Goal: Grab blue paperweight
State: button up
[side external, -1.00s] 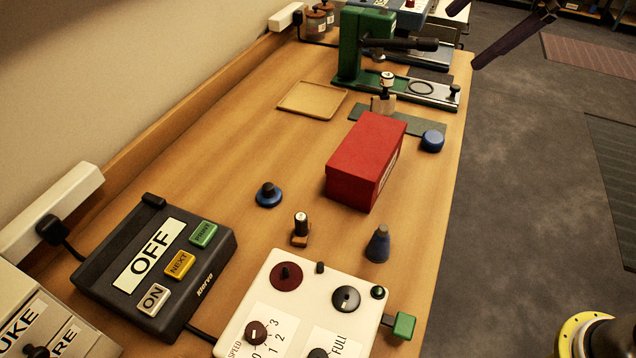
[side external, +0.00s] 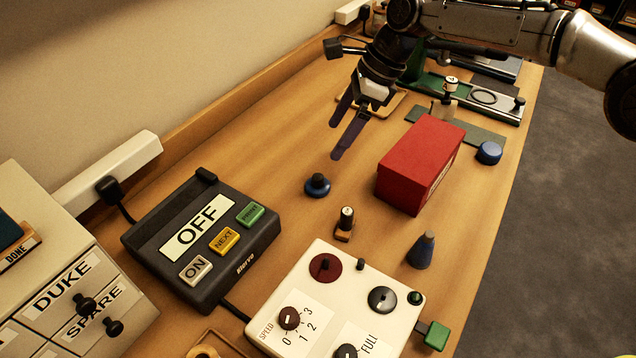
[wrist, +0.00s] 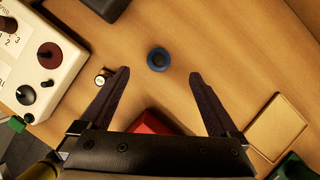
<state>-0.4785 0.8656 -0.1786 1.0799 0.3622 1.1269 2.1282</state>
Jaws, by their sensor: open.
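A low round blue paperweight with a dark knob on top (side external: 317,186) stands on the wooden table between the black OFF box and the red box. In the wrist view the blue paperweight (wrist: 158,60) lies centred, just beyond the line between the fingertips. My gripper (side external: 337,139) is open and empty, above the table with its fingers angled down towards the paperweight and apart from it. In the wrist view both fingers of my gripper (wrist: 159,73) are spread wide, and nothing is between them but table far below.
A small dark stamp with a white top (side external: 345,222) stands close to the paperweight. A red box (side external: 420,168) is to the right, with a blue round piece (side external: 488,153) beyond. A blue-grey cone (side external: 421,251) and a white control panel (side external: 325,300) are nearer. A tan tray (wrist: 277,127) lies near.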

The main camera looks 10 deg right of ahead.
aim_at(318, 176)
jog(key=x, duration=0.7)
jog(key=shift+f, duration=0.25)
jog(key=f, duration=0.4)
jog(key=shift+a, duration=0.25)
jog(key=shift+a+f, duration=0.25)
jog(key=shift+f, duration=0.3)
jog(key=shift+r, duration=0.1)
grip_shut()
